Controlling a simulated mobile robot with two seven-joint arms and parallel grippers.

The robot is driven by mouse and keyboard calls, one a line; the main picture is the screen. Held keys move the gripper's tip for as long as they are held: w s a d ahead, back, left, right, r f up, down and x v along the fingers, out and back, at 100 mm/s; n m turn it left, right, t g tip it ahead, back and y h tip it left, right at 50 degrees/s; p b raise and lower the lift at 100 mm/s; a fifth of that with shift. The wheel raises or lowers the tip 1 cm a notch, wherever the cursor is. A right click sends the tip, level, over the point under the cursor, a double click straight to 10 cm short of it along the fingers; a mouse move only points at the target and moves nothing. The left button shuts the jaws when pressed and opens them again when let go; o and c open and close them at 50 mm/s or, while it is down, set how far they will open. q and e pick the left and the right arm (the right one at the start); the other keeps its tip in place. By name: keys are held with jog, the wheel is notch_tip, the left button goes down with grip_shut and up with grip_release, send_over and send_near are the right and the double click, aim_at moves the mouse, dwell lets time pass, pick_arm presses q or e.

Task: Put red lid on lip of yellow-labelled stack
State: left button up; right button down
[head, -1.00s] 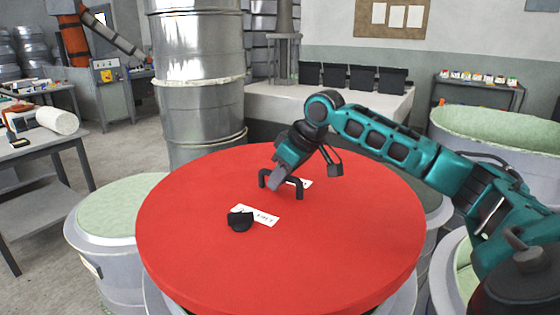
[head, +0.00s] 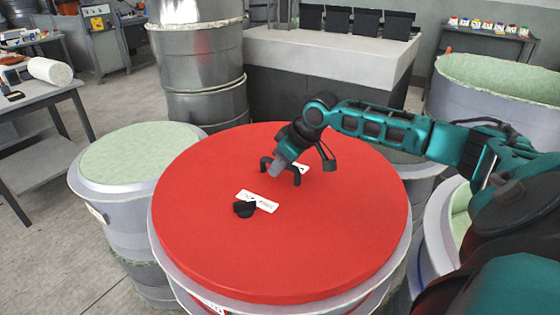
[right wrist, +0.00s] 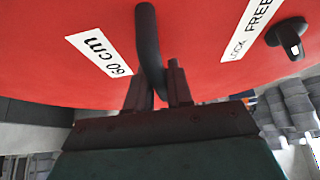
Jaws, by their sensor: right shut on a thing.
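The red lid (head: 330,235) is a large round disc in the middle of the head view, lying roughly level. It covers the top of a grey cylindrical stack, whose pale rim (head: 168,268) shows below its left and front edge. Whether the lid touches the rim all round cannot be told. My right gripper (head: 275,170) is shut on the lid's black bar handle (head: 297,179). In the right wrist view, the fingers (right wrist: 158,88) straddle the handle (right wrist: 148,45). No yellow label is readable on the stack. My left gripper is out of view.
A black knob (head: 244,209) and white label (head: 258,201) are on the lid. A green-topped mould (head: 135,155) stands close at left, others at right. A metal drum stack (head: 205,95) and a pale bench (head: 330,55) stand behind. Floor is free at lower left.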

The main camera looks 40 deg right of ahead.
jog(key=c, duration=1.4)
grip_release()
jog(key=shift+f, duration=0.1)
jog(key=o, duration=0.4)
